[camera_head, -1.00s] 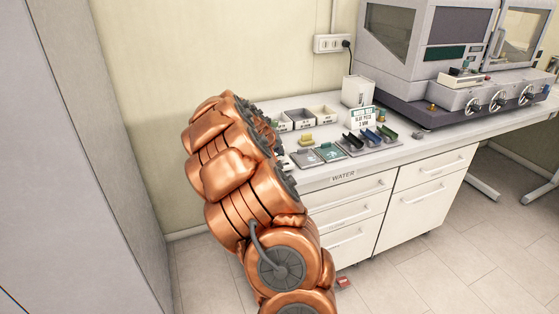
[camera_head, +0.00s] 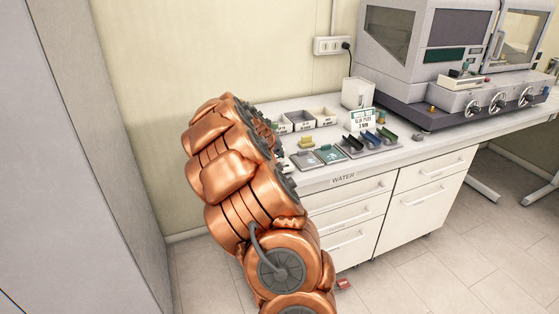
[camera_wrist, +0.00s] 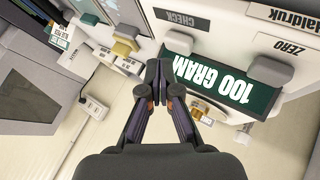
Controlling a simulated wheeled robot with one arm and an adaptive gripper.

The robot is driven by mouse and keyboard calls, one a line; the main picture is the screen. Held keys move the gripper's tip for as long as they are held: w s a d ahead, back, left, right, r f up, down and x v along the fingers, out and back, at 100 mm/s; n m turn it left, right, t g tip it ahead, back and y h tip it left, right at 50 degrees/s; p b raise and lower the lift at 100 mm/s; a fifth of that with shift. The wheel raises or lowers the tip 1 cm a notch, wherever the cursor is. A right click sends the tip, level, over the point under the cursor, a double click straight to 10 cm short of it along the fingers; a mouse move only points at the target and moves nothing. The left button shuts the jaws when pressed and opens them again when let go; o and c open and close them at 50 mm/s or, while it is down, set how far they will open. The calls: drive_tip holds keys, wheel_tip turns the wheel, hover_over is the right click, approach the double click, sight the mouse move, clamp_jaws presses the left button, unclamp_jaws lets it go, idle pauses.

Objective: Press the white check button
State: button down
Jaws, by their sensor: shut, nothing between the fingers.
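In the wrist view, the white check button (camera_wrist: 178,42) is a pale rounded block beside the printed CHECK label (camera_wrist: 181,19), on a white device. My gripper (camera_wrist: 158,68) is shut and empty. Its fingertips are close to the check button, just below and left of it in the picture. I cannot tell whether they touch it. Between the two buttons is a green panel reading 100 GRAM (camera_wrist: 222,84). In the head view my arm hides the gripper and this device.
In the head view, the counter (camera_head: 400,155) holds small bins (camera_head: 300,119), a yellow block (camera_head: 306,141), flat plates (camera_head: 329,154), coloured trays (camera_head: 370,138), a sign (camera_head: 361,119) and a large machine (camera_head: 435,50). A wall outlet (camera_head: 333,45) is behind. A grey panel (camera_head: 70,150) stands left.

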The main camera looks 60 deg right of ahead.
drive_tip(key=shift+f+b, duration=0.25)
drive_tip(key=shift+b, duration=0.1)
drive_tip(key=shift+f+b, duration=0.2)
drive_tip(key=shift+b, duration=0.15)
drive_tip(key=shift+f+b, duration=0.5)
idle(1.0)
drive_tip(key=shift+r, duration=0.95)
drive_tip(key=shift+r, duration=0.15)
drive_tip(key=shift+r+p, duration=0.5)
drive_tip(key=shift+r, duration=1.85)
